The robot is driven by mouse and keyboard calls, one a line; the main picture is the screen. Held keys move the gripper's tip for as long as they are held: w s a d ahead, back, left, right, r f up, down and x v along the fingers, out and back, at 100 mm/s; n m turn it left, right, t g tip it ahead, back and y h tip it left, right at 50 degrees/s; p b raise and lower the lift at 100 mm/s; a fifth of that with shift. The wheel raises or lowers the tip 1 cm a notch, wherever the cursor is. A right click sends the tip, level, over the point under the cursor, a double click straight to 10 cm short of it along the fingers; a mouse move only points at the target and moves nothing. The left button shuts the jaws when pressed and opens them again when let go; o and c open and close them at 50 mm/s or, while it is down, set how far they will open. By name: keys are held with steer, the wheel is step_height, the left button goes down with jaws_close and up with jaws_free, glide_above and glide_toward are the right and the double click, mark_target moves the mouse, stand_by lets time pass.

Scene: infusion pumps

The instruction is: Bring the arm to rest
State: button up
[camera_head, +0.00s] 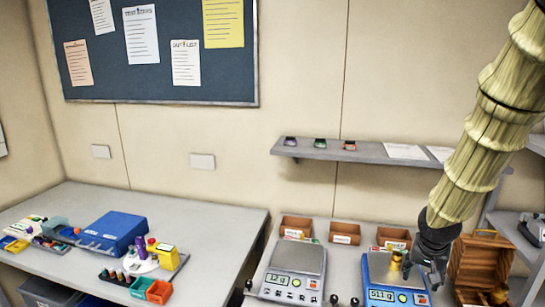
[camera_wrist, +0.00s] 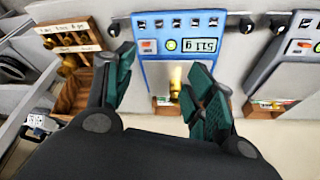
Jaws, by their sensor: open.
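My gripper (camera_head: 420,274) hangs at the lower right in the head view, just right of a small brass weight (camera_head: 396,261). In the wrist view my gripper (camera_wrist: 163,75) is open, with its green-padded fingers spread apart. The brass weight (camera_wrist: 175,79) shows upright between and beyond the fingers, not visibly gripped. It appears to stand on the blue scale (camera_head: 378,272), whose display seems to read 511 g. The blue scale (camera_wrist: 180,50) also shows in the wrist view. My arm reaches down from the upper right.
A grey scale (camera_head: 297,270) stands left of the blue one. A wooden box (camera_head: 482,262) stands close to the right of my gripper. Small brown bins (camera_head: 345,233) line the back, below a wall shelf (camera_head: 330,151). The left table (camera_head: 215,220) holds a blue case (camera_head: 117,231).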

steer(key=s+a+f+n+g+y+b, duration=0.1)
steer(key=s+a+f, duration=0.35)
steer(key=f, duration=0.45)
steer(key=s+a+f+n+y, duration=0.1)
steer(key=s+a+f, duration=0.3)
steer(key=f, duration=0.5)
steer(key=s+a+f+n+g+y+b, duration=0.1)
steer(key=s+a+f+n, duration=0.3)
steer(key=f, duration=0.6)
steer(key=s+a+f, duration=0.1)
steer(key=s+f, duration=0.3)
steer(key=s, duration=0.3)
steer(key=s+a+f+g, duration=0.1)
steer(key=s+a+f, duration=0.1)
steer(key=s+f, duration=0.2)
steer(key=s+a+f, duration=0.1)
steer(key=s+f, duration=0.3)
steer(key=s, duration=0.7)
steer(key=shift+a+f+n+g+h+b, duration=0.25)
steer(key=shift+f+n+g+h+b, duration=0.05)
steer(key=shift+f+b, duration=0.1)
